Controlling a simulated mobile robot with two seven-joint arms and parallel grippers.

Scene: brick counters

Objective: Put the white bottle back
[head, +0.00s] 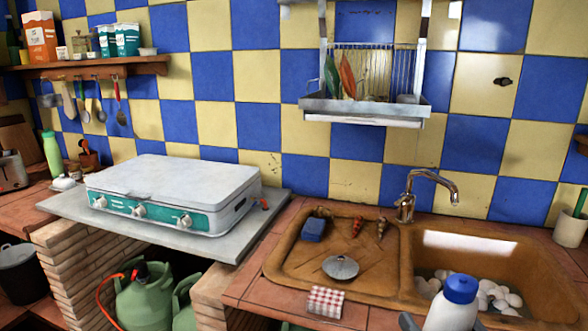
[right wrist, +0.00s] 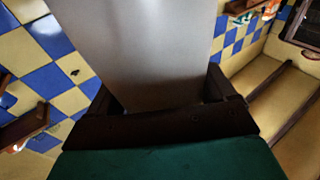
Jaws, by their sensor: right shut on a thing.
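The white bottle (head: 452,313) with a blue cap shows at the bottom edge of the head view, in front of the sink (head: 530,270). Its lower part is cut off by the picture edge. A small dark piece of my right gripper shows just left of it. In the right wrist view my right gripper (right wrist: 163,98) has its dark fingers on both sides of the bottle's pale body (right wrist: 160,50), shut on it. My left gripper is not in view.
The sink basin holds several white round things. A blue sponge (head: 313,229), a metal lid (head: 340,268) and a checked cloth (head: 325,302) lie on or near the drainboard. A faucet (head: 408,203) rises behind. A dish rack (head: 365,105) hangs above; a stove (head: 170,190) stands left.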

